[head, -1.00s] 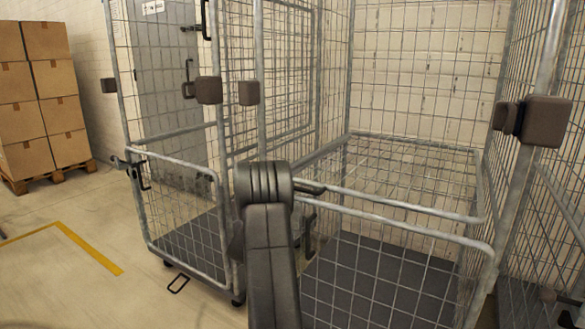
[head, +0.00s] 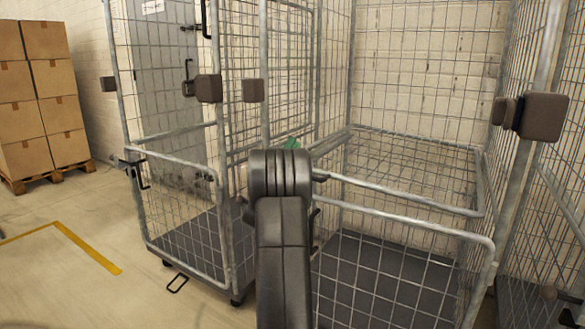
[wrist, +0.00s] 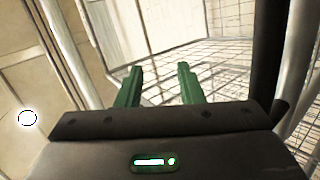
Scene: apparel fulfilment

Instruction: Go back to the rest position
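My gripper (wrist: 157,85) shows in the wrist view with its two green fingers apart. The gap between them is empty, with wire mesh and pale wall beyond. In the head view my dark arm rises from the bottom middle, in front of the wire roll cages. A small bit of green (head: 291,143) shows just above the arm's top; the rest of the gripper is hidden behind the arm.
A wire cage (head: 400,205) with a dark floor stands open-topped at the right, close to my arm. Another cage (head: 180,165) stands at the left. Stacked boxes (head: 40,100) sit on a pallet at the far left. Floor with a yellow line (head: 88,249) is clear there.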

